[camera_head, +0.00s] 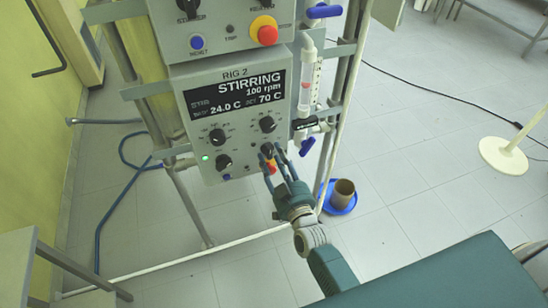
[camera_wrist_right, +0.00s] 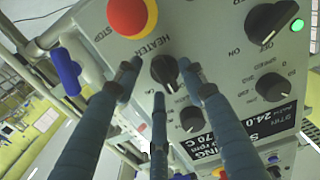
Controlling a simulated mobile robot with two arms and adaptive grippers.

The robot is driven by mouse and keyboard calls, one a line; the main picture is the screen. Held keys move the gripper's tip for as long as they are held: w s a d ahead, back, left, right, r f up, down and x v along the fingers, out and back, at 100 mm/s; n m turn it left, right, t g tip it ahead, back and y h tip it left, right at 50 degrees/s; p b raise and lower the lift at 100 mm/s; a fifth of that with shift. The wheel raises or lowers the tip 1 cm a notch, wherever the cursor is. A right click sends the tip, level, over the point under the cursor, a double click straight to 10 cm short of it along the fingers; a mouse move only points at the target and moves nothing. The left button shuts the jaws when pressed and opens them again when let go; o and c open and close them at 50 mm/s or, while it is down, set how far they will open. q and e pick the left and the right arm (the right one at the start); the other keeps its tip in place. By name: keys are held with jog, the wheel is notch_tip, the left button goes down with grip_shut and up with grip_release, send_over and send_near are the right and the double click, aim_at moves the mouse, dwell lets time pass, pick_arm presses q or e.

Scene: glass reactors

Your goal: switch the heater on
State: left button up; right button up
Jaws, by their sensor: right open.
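The RIG 2 control box (camera_head: 240,100) hangs on the metal frame; its display reads STIRRING, 100 rpm, 24.0 C and 70 C. The black heater knob (camera_wrist_right: 163,68) sits beside the HEATER label in the right wrist view. In the head view the knob (camera_head: 267,149) is partly behind my fingers. My right gripper (camera_wrist_right: 160,75) is open, its three fingers spread around the knob with gaps; I cannot tell whether any finger touches it. In the head view my right gripper (camera_head: 273,160) is at the panel's lower right. My left gripper is not in view.
A red stop button (camera_wrist_right: 130,15) is close to the heater knob. Another knob (camera_head: 223,162) has a lit green lamp (camera_head: 205,157) beside it. Blue-handled valves (camera_head: 307,147) and glass tubing stand right of the box. A pot (camera_head: 343,192) sits in a blue dish on the floor.

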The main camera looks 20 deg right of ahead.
grip_shut()
jog(key=shift+m, duration=0.4)
jog(key=m, duration=0.5)
jog(key=shift+a+f+m, duration=0.1)
jog(key=shift+f+m, duration=0.05)
jog(key=shift+m, duration=0.15)
jog(key=m, duration=0.5)
jog(key=shift+a, duration=0.15)
jog(key=shift+m, duration=0.4)
grip_release()
jog(key=shift+s, duration=0.1)
